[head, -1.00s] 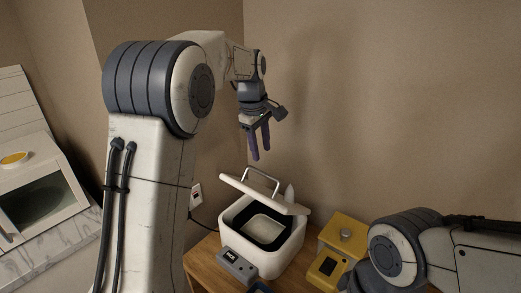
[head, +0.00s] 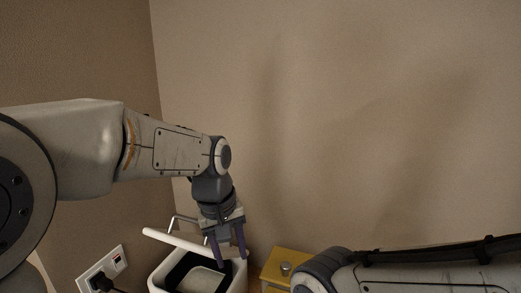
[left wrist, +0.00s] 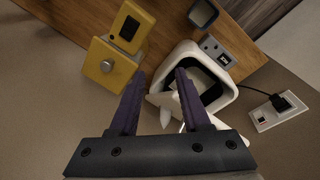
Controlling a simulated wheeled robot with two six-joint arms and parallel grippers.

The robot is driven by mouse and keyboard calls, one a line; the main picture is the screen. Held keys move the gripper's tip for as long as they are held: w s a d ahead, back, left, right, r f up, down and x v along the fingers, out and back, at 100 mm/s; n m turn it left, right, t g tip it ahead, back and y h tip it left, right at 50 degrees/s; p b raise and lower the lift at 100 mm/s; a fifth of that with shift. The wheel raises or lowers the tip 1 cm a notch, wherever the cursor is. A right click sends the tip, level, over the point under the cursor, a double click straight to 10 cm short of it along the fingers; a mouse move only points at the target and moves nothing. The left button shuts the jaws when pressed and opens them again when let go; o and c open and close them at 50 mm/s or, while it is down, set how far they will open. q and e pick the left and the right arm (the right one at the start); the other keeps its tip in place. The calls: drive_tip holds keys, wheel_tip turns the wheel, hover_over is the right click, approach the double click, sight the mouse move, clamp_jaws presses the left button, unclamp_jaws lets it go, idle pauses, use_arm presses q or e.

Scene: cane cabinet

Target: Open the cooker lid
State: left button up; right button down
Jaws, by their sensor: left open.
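The white cooker (head: 231,284) stands at the bottom of the head view, partly cut off by the frame edge. Its white lid (head: 168,238) is raised and tilted, with a metal handle on top, and the dark inside shows below it. My left gripper (head: 230,255) is open, with its purple fingers pointing down in front of the lid's right end. In the left wrist view the cooker (left wrist: 225,96) lies beyond the right finger of my left gripper (left wrist: 155,78), and nothing is seen held. My right gripper is not in view; only that arm shows.
A yellow device with a round knob (head: 284,268) stands right of the cooker; it also shows in the left wrist view (left wrist: 107,66). A wall socket with a plug (head: 103,270) is at left. A grey control box (left wrist: 214,47) and a dark cup (left wrist: 203,13) are near the cooker.

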use_arm(q)
drive_tip(key=s+d+f+m+b, duration=0.1)
drive_tip(key=s+f+m, duration=0.4)
drive_tip(key=s, duration=0.4)
drive_tip(key=s+d+f+m+g+b, duration=0.1)
drive_tip(key=s+f+m, duration=0.4)
drive_tip(key=s, duration=0.5)
drive_tip(key=shift+d+f+m+b, duration=0.15)
drive_tip(key=shift+f+m+b, duration=0.25)
drive_tip(key=shift+b, duration=0.4)
drive_tip(key=shift+s+f+m, duration=0.3)
drive_tip(key=shift+s, duration=0.25)
drive_tip(key=c, duration=0.4)
drive_tip(key=shift+s+a+f, duration=0.1)
drive_tip(key=shift+s+a, duration=0.1)
clamp_jaws()
wheel_tip(320, 180, up, 12)
drive_tip(key=m+t+h+p, duration=0.3)
drive_tip(key=m+t, duration=0.8)
drive_tip(key=m, duration=2.2)
hover_over(180, 237)
drive_tip(key=s+a, duration=0.3)
drive_tip(key=s, duration=0.6)
drive_tip(key=x, duration=1)
drive_tip(key=shift+w+d+r, duration=0.1)
drive_tip(key=shift+w+r, duration=0.1)
drive_tip(key=shift+r, duration=0.05)
use_arm(e)
drive_tip(key=shift+f, duration=0.55)
